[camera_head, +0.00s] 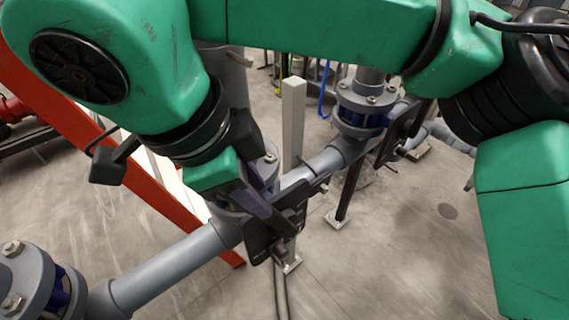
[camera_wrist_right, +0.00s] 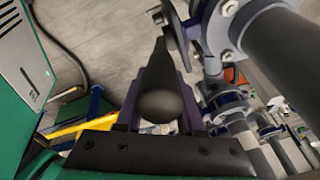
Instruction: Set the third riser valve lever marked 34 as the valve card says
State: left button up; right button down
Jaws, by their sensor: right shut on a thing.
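My right gripper (camera_head: 262,195) reaches down from my green arm to the middle valve on the grey pipe. In the wrist view, its purple fingers (camera_wrist_right: 162,108) are shut on a dark valve lever (camera_wrist_right: 160,80) with a rounded end, which points toward the camera. In the head view the arm and fingers hide most of this lever and its valve body. A dark plate (camera_head: 262,236) shows beside the fingers at the pipe. No number 34 and no valve card can be read in either view. My left gripper is not in view.
The grey pipe (camera_head: 170,270) runs diagonally from lower left to upper right. A flanged valve (camera_head: 365,105) with a dark plate (camera_head: 400,130) stands farther right, and another flange (camera_head: 30,285) is at lower left. An orange-red beam (camera_head: 150,195) slopes behind my arm. Bare concrete floor (camera_head: 420,250) lies at right.

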jog(key=shift+s+a+f+t+h+p, duration=0.25)
jog(key=shift+s+a+f+h, duration=0.2)
jog(key=shift+a, duration=0.25)
jog(key=shift+s+a+f+t+h+p, duration=0.1)
jog(key=shift+s+a+f+t+h, duration=0.25)
jog(key=shift+s+a+f, duration=0.25)
jog(key=shift+s+a+f+t+h+p, duration=0.2)
jog(key=shift+s+a+f+t+h, duration=0.15)
jog(key=shift+a, duration=0.45)
jog(key=shift+s, duration=0.1)
